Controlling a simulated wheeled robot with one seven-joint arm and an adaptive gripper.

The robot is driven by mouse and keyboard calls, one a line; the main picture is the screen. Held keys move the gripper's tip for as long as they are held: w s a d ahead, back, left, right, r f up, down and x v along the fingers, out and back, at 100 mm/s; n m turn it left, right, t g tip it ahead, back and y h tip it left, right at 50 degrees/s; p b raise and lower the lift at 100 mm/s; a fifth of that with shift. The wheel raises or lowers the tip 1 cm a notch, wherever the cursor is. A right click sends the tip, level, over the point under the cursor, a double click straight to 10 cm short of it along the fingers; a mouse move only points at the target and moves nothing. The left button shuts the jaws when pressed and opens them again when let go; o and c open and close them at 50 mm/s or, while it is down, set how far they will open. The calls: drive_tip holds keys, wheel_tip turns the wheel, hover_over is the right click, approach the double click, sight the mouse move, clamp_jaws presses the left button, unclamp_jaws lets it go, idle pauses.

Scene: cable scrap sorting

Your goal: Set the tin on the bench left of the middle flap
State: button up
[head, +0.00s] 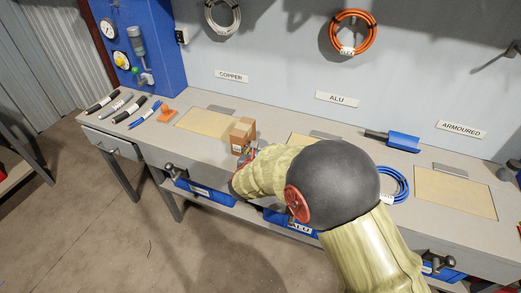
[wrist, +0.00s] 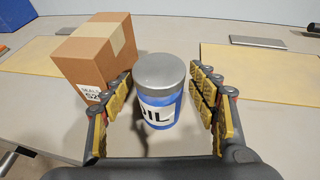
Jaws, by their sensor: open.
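The tin (wrist: 160,92) has a grey lid and a blue body with a white label, partly readable as OIL. In the wrist view it stands upright between the open fingers of my gripper (wrist: 162,100). The fingers are close on both sides, with no clear grip on it. The middle flap (wrist: 262,75), a tan panel in the bench (head: 270,121), is to the right of the tin. In the head view my arm covers part of the middle flap (head: 300,143) and most of my gripper, and I cannot make out the tin.
A cardboard box (wrist: 95,55) stands just left of the tin, close to the left finger; it also shows in the head view (head: 242,135). The left flap (head: 208,122) lies beyond it. A blue cable coil (head: 391,184) and blue scoop (head: 393,140) are farther right.

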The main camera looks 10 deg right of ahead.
drive_tip(key=shift+r, duration=0.15)
drive_tip(key=p+v, duration=0.4)
drive_tip(key=v, duration=0.8)
drive_tip(key=s+a+r+n+g+y, duration=0.1)
drive_tip(key=s+a+r+n+y, duration=0.2)
drive_tip(key=r+n, duration=0.65)
drive_tip(key=s+a+r+n+y, duration=0.2)
drive_tip(key=r+n+y, duration=0.35)
drive_tip(key=n, duration=0.65)
drive_tip(key=s+d+n+g+h, duration=0.1)
drive_tip(key=s+d+n+g, duration=0.1)
drive_tip(key=s+n, duration=0.4)
drive_tip(key=s+d+r+n+g+h, duration=0.1)
drive_tip(key=s+d+n, duration=0.4)
drive_tip(key=s+n, duration=0.2)
drive_tip(key=s+d+n+g+h, duration=0.1)
drive_tip(key=s+d+n, duration=0.3)
drive_tip(key=s, duration=0.6)
drive_tip(key=shift+s+d+r+n+g, duration=0.3)
drive_tip(key=shift+n+g, duration=0.5)
drive_tip(key=shift+n, duration=0.45)
drive_tip(key=shift+a, duration=0.1)
